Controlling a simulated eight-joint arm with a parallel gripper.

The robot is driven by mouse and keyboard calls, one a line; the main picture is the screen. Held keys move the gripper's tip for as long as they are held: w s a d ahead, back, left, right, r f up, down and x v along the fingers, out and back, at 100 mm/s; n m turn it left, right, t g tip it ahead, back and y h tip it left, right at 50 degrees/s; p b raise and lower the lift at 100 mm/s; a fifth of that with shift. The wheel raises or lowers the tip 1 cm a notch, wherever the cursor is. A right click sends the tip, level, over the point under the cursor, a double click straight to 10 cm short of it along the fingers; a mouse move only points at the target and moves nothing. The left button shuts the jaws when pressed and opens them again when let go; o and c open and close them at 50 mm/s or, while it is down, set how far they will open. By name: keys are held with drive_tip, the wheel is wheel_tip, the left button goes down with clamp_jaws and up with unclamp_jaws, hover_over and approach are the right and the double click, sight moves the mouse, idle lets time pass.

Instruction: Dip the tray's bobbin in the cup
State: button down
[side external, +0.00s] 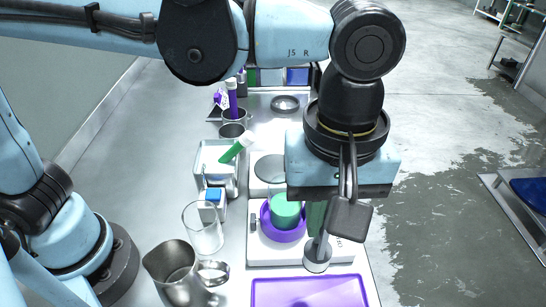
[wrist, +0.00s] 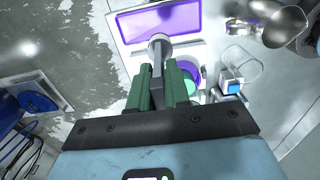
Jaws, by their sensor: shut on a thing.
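My gripper (side external: 316,222) has green fingers and is shut on a pale grey bobbin (side external: 317,256), whose round flange hangs below the fingertips. The bobbin also shows between my fingers in the wrist view (wrist: 159,42). It is in front of and to the right of a clear cup with green contents (side external: 285,212), apart from it in the side view. The cup stands in a purple ring (side external: 272,231) on a white device. The purple tray (side external: 310,293) is at the near edge; its visible part is bare. My gripper hides part of the cup's right side.
An empty clear glass (side external: 203,230) and a metal pitcher (side external: 178,272) stand left of the white device (side external: 262,258). A white rack (side external: 212,155) with a green-and-white item (side external: 236,148) is behind. A grey dish (side external: 285,103) lies farther back.

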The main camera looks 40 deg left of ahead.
drive_tip(key=w+a+r, duration=0.6)
drive_tip(key=a+r, duration=0.1)
drive_tip(key=a, duration=0.4)
wheel_tip(320, 180, down, 12)
drive_tip(key=shift+d+f, duration=0.15)
drive_tip(key=shift+f, duration=0.05)
idle(0.8)
idle(3.0)
wheel_tip(320, 180, up, 9)
idle(1.0)
drive_tip(key=shift+r, duration=0.15)
idle(0.5)
